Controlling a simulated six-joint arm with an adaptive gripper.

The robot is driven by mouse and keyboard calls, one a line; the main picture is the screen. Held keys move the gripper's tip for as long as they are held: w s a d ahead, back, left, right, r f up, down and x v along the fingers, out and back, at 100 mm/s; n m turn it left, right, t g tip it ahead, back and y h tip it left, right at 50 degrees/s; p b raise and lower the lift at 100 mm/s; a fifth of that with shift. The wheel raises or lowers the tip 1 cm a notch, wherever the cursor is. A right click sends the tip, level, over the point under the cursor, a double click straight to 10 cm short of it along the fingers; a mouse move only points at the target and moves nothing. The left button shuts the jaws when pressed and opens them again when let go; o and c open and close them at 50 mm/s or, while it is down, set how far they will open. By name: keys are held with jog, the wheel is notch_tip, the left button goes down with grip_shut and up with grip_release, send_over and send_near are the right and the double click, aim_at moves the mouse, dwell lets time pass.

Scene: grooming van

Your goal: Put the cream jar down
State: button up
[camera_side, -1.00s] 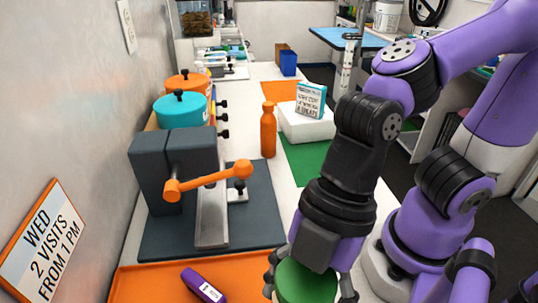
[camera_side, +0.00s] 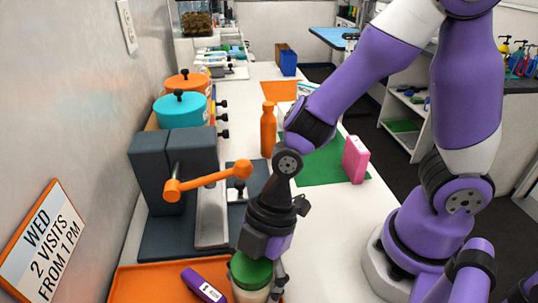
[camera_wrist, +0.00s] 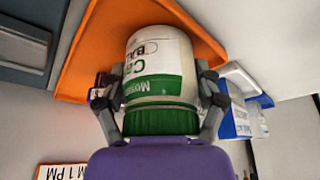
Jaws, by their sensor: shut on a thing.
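The cream jar, a pale jar with a green lid (camera_side: 250,272), is at the bottom of the side view, over the right part of the orange mat (camera_side: 150,284). My gripper (camera_side: 256,284) is shut around the jar, one finger on each side. In the wrist view the jar (camera_wrist: 160,62) is held between both fingers (camera_wrist: 160,98), its white and green label upside down in the picture. The orange mat (camera_wrist: 92,55) lies behind it. The jar's base is out of the side view, so I cannot tell whether it touches the mat.
A purple tool (camera_side: 203,286) lies on the orange mat just left of the jar. A grey press with an orange handle (camera_side: 208,181) stands behind. An orange bottle (camera_side: 268,130) and a pink box (camera_side: 355,159) stand farther back. The white counter right of the mat (camera_side: 335,240) is clear.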

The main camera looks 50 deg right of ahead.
jog(key=o, duration=1.2)
jog(key=shift+f, duration=0.1)
jog(key=v, duration=1.2)
